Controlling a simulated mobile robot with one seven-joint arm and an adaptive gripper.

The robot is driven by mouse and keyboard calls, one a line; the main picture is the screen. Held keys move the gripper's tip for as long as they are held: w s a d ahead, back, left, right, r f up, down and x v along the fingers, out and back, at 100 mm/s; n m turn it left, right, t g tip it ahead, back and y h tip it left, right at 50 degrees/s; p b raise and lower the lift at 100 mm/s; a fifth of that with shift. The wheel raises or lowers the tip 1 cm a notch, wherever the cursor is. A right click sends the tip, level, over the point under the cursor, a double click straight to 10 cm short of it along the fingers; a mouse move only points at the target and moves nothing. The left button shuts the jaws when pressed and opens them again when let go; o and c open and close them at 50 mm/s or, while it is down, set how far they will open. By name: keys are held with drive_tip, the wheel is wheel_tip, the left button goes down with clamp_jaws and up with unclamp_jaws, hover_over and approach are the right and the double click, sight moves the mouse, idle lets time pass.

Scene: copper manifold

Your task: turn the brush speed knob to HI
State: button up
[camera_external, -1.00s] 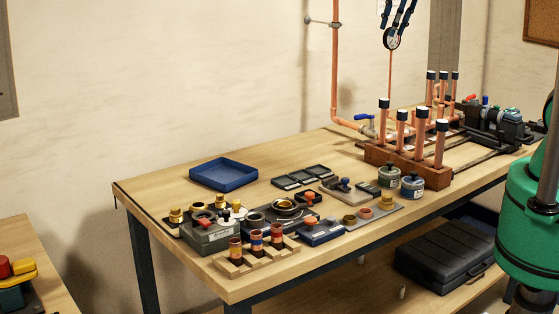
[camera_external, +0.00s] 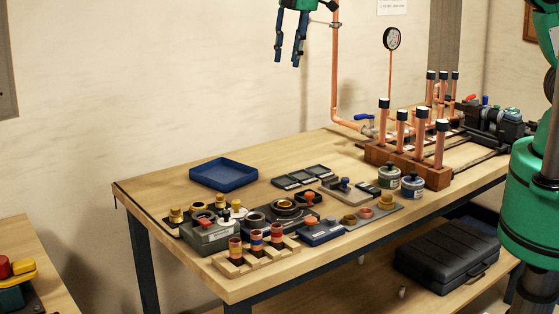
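No lettering is readable, so I cannot tell which knob is the brush speed knob or where it is set. A grey box (camera_external: 208,238) at the front left of the bench carries a red knob (camera_external: 206,223) and small upright parts. A blue box (camera_external: 321,235) to its right has an orange knob (camera_external: 309,221) on top. My gripper (camera_external: 287,62) is at the top of the view, high above the bench. Its two dark blue fingers point down, spread apart with nothing between them.
A blue tray (camera_external: 224,174) lies behind the boxes. A wooden rack (camera_external: 257,258) with banded copper pieces stands at the front edge. Upright copper pipes (camera_external: 401,131) and grey canisters (camera_external: 412,186) stand to the right. Bare bench shows at the left and back.

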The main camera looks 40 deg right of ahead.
drive_tip(key=s+a+f+n+p, duration=0.1)
drive_tip(key=a+f+n, duration=0.1)
drive_tip(key=a+f, duration=0.35)
drive_tip(key=s+a+f+n+p, duration=0.1)
drive_tip(key=a+f+n+p, duration=0.1)
drive_tip(key=a, duration=0.7)
drive_tip(key=n+g+h+p, duration=0.1)
drive_tip(key=n+p, duration=0.1)
drive_tip(key=n, duration=0.2)
hover_over(226, 211)
wheel_tip(226, 211, down, 10)
drive_tip(key=f, duration=0.1)
drive_tip(key=shift+w+r, duration=0.1)
drive_tip(key=shift+r, duration=0.15)
drive_tip(key=shift+f, duration=0.15)
wheel_tip(226, 211, down, 14)
drive_tip(key=shift+r+p, duration=0.25)
drive_tip(key=shift+p, duration=1)
clamp_jaws()
